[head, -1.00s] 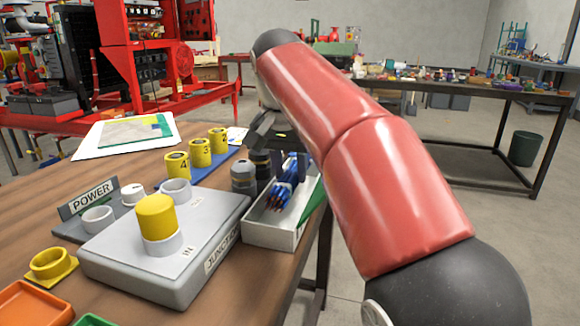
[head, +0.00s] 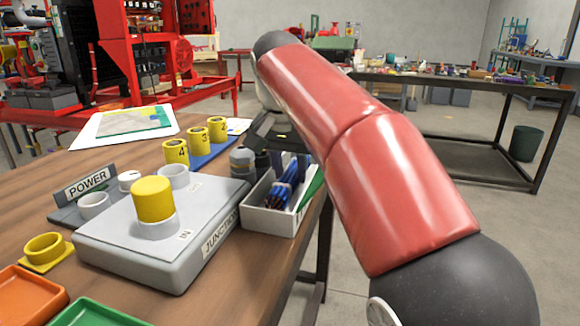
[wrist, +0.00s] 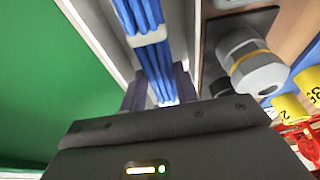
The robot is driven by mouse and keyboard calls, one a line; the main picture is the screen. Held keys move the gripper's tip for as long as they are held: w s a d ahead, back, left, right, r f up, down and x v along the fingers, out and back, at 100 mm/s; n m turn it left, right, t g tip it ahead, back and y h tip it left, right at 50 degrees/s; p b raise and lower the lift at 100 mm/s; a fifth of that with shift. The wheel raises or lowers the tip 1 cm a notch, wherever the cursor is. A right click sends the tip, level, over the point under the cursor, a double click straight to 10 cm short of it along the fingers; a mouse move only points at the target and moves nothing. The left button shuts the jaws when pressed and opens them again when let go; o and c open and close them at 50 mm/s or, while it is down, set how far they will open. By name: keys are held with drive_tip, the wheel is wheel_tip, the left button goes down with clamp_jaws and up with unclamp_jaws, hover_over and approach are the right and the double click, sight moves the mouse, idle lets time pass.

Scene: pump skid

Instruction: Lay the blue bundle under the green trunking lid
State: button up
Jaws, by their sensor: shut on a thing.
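My gripper (wrist: 160,92) is shut on the blue bundle (wrist: 150,40), which is several blue strands with a pale tie around them. In the head view my gripper (head: 289,164) is partly behind my arm, and the bundle (head: 281,194) slants down from it, seemingly into the pale trunking (head: 268,222). I cannot tell whether the bundle touches the trunking floor. The green trunking lid (head: 314,187) shows as a sliver at the trunking's right, beside my arm. In the wrist view the lid (wrist: 55,85) is a broad green panel left of the bundle, which is not under it there.
A grey junction box (head: 125,245) with a yellow cap (head: 153,198) stands left of the trunking. Grey glands (head: 243,162) and numbered yellow cylinders (head: 197,139) stand behind. The table's right edge runs close beside the trunking.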

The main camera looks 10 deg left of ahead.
drive_tip(key=shift+f+b, duration=0.3)
drive_tip(key=shift+f, duration=0.15)
drive_tip(key=o, duration=1)
drive_tip(key=p+v, duration=0.2)
drive_tip(key=v, duration=0.5)
drive_tip(key=shift+a+r+p, duration=0.1)
drive_tip(key=shift+r+p, duration=0.2)
drive_tip(key=shift+p, duration=0.1)
drive_tip(key=shift+s+r, duration=0.1)
drive_tip(key=shift+s, duration=0.15)
